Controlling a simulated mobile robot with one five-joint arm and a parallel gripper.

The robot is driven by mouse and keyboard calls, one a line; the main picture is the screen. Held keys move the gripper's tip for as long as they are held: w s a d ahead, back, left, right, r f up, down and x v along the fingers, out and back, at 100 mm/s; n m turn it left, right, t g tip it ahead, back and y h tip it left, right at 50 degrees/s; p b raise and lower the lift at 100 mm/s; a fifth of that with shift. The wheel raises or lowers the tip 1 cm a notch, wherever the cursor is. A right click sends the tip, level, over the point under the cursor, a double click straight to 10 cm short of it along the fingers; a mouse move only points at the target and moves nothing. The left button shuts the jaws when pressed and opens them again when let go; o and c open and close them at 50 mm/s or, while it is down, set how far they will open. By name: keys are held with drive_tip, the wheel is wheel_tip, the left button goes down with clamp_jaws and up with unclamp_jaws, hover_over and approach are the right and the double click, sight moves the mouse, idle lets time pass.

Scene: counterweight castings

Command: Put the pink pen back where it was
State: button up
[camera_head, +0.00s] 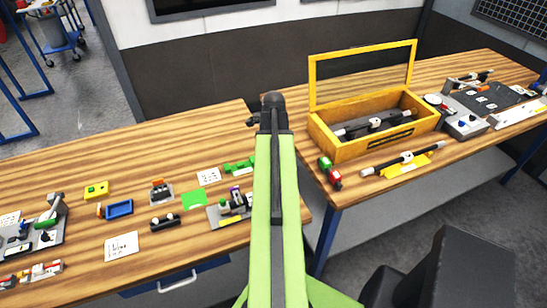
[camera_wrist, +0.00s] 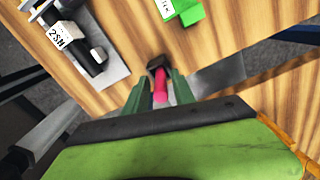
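My gripper (camera_wrist: 160,88) is in the wrist view, with a green finger on each side of a pink pen (camera_wrist: 160,88). The fingers look closed on the pen, though the contact is partly hidden. The pen's dark end (camera_wrist: 156,63) points away from my gripper, over a wooden surface. In the head view my arm reaches forward over the gap between two wooden tables, with its dark end (camera_head: 268,110) near the left table's far right corner. The pen cannot be made out in the head view.
An open yellow box (camera_head: 365,148) with a dark tool inside stands on the right table (camera_head: 345,190). A green and red item (camera_head: 330,173) lies at that table's near left corner. The left table (camera_head: 60,165) bears a blue tray (camera_head: 119,209), a green mat (camera_head: 195,199) and several small parts.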

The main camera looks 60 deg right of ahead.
drive_tip(key=shift+o, duration=0.3)
wheel_tip(320, 180, up, 13)
drive_tip(key=p, duration=1.2)
drive_tip(key=shift+f+p, duration=0.2)
drive_tip(key=shift+p, duration=0.1)
drive_tip(key=w+a+n, duration=1.2)
drive_tip(key=w+a, duration=0.5)
drive_tip(key=a, duration=0.4)
drive_tip(key=w+a+n, duration=0.2)
drive_tip(key=a+n, duration=0.6)
drive_tip(key=a, duration=0.6)
drive_tip(key=w+a+n, duration=0.2)
drive_tip(key=a+n, duration=0.6)
drive_tip(key=a, duration=0.7)
drive_tip(key=shift+w+a, duration=0.25)
